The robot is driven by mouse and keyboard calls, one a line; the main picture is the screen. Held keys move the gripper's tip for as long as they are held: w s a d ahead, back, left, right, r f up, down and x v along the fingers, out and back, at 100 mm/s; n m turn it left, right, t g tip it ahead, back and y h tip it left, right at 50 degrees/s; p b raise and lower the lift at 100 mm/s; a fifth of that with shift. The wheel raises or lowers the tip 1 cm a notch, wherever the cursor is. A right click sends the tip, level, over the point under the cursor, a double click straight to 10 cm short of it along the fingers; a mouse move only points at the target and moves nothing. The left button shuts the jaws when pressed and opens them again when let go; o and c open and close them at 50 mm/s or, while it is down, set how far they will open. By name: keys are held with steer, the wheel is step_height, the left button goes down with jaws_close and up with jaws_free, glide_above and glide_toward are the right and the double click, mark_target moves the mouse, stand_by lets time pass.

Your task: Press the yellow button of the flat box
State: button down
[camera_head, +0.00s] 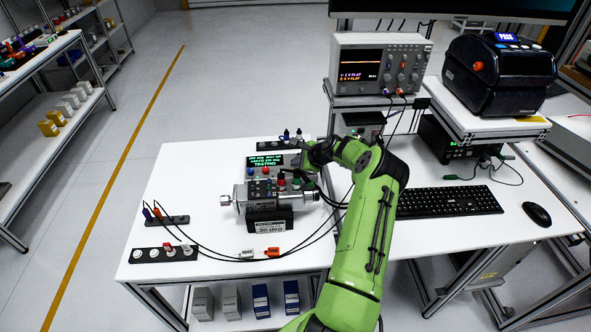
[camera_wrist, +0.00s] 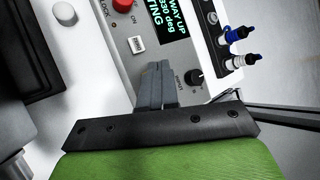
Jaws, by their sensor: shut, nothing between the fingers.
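The flat box (camera_head: 248,170) with a green-lettered display (camera_head: 265,161) sits on the white table behind a metal cylinder assembly. Contact cannot be told. In the head view, the arm's end partly covers the box's right side.
The metal servo assembly (camera_head: 262,190) stands on a black base just in front of the box. Black cables (camera_head: 205,249) loop across the table. Terminal strips (camera_head: 148,255) lie at the left. A keyboard (camera_head: 445,201) and an oscilloscope (camera_head: 378,65) are to the right.

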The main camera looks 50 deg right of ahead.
steer(key=shift+r+p, duration=1.65)
steer(key=shift+r, duration=0.95)
steer(key=shift+f, duration=0.1)
